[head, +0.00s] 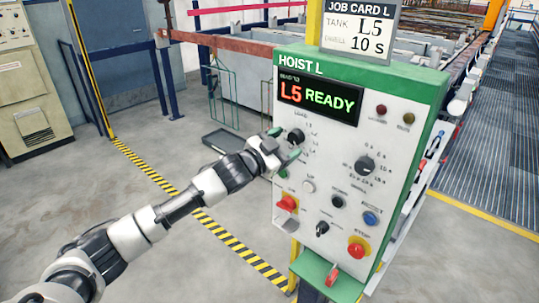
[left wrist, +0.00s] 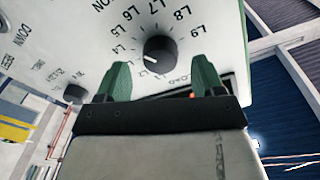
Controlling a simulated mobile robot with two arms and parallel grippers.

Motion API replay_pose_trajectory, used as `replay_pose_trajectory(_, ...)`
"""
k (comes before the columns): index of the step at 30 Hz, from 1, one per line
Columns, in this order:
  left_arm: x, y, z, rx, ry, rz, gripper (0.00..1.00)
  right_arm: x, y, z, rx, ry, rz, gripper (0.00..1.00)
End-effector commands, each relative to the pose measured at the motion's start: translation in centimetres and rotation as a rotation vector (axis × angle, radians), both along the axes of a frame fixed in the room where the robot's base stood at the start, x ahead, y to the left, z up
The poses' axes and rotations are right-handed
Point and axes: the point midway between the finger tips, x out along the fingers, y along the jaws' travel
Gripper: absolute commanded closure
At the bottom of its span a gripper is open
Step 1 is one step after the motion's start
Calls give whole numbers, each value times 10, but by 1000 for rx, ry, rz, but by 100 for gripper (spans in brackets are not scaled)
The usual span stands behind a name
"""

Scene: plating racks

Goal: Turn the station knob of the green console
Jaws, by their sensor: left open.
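The green-and-white console (head: 352,70) is headed HOIST L. Its display (head: 316,98) reads "L5 READY". The dark station knob (head: 296,136) sits at the panel's upper left; it also shows in the left wrist view (left wrist: 160,50), ringed by L labels. Its white pointer mark is toward the lower left of that view; the exact label is unclear. My left gripper (head: 284,143) is open in front of the knob. In the left wrist view, its green fingertips (left wrist: 161,78) lie either side of and short of the knob, apart from it. My right gripper is not in view.
A job card (head: 358,28) above the console reads tank L5, 10 s. A second knob (head: 365,166), buttons and a red stop button (head: 357,248) share the panel. A dark tray (head: 222,139) lies on the floor behind my arm. Hazard tape (head: 160,180) crosses the floor.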

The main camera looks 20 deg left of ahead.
Motion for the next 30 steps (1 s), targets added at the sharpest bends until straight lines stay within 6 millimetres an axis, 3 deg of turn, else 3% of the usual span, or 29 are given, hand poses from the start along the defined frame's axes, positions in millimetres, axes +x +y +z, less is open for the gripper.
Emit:
replay_pose_trajectory(6, -42, 21, -9, 3, 2, 1, 32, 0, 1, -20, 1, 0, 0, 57)
replay_pose_trajectory(12, -68, 34, -8, 3, 2, 2, 32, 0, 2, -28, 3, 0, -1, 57)
replay_pose_trajectory(30, -76, 37, -6, 2, 1, 1, 32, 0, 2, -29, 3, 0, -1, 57)
